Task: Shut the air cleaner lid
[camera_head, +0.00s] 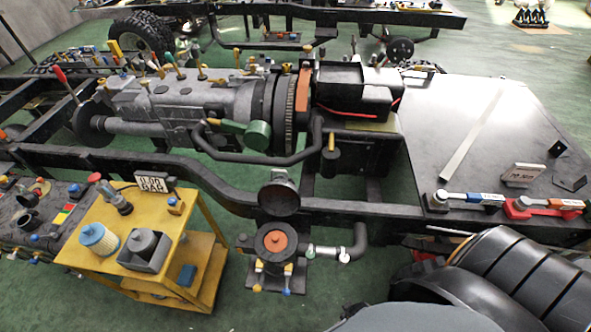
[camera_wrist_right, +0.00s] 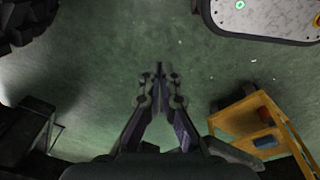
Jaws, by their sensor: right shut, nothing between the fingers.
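The air cleaner is a round dark housing with an orange disc (camera_head: 275,241) inside, low in the middle of the head view. Its dark round lid (camera_head: 279,198) stands raised at the back of the housing, tilted up and open. A pipe (camera_head: 345,253) leaves the housing to the right. My right gripper (camera_wrist_right: 160,72) shows only in the wrist view, pointing over bare green floor, its fingers together with nothing between them. The air cleaner cannot be made out in that view. My left gripper is not in view.
A yellow cart (camera_head: 204,218) with a filter (camera_head: 99,241) and other parts stands left of the air cleaner. It seems to show in the wrist view too (camera_wrist_right: 252,112). The black chassis rail (camera_head: 340,208) runs behind the lid. Green floor (camera_head: 330,292) is free in front.

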